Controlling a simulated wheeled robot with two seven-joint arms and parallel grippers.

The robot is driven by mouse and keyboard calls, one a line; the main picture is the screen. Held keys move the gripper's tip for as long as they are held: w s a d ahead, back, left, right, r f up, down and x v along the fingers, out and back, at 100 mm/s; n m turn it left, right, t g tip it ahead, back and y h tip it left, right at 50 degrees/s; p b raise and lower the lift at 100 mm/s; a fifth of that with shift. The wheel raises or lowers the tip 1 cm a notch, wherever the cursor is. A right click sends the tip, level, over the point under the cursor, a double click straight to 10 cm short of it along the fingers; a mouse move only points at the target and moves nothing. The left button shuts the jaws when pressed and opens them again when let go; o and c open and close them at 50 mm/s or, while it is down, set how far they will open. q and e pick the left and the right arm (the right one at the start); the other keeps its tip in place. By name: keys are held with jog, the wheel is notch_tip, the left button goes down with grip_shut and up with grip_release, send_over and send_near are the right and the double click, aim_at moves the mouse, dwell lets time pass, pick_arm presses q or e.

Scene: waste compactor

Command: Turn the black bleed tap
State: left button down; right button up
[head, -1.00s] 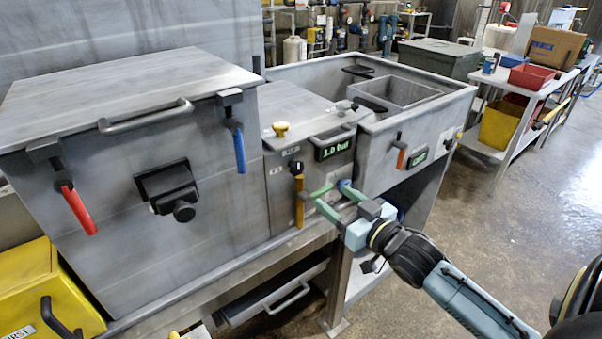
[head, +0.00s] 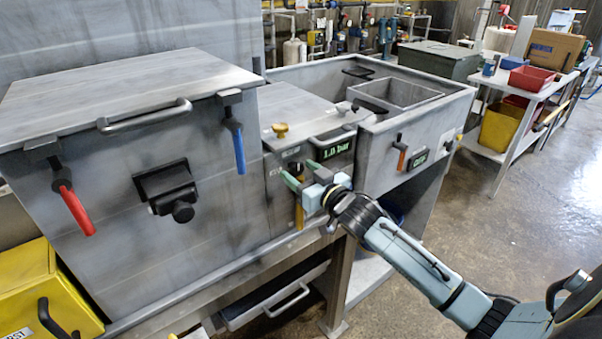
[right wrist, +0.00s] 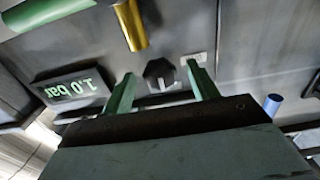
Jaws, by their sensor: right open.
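The black bleed tap (right wrist: 159,72) is a small dark faceted knob on the grey panel, ahead of my right gripper (right wrist: 160,82) in the right wrist view. It lies between the two green fingers in that picture, with a gap on each side. In the head view, the tap (head: 295,167) shows just above my right gripper (head: 304,178), which partly covers the panel there. The right gripper is open and holds nothing. Its exact distance from the tap is hard to tell. My left gripper is out of view.
A yellow lever (head: 299,215) hangs close to the tap, and a 1.0 bar display (head: 334,150) is beside it. A blue lever (head: 238,148) and a red lever (head: 77,210) are on the left bin.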

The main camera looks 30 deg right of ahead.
jog(key=shift+w, duration=0.1)
jog(key=shift+c, duration=0.3)
jog(key=c, duration=0.9)
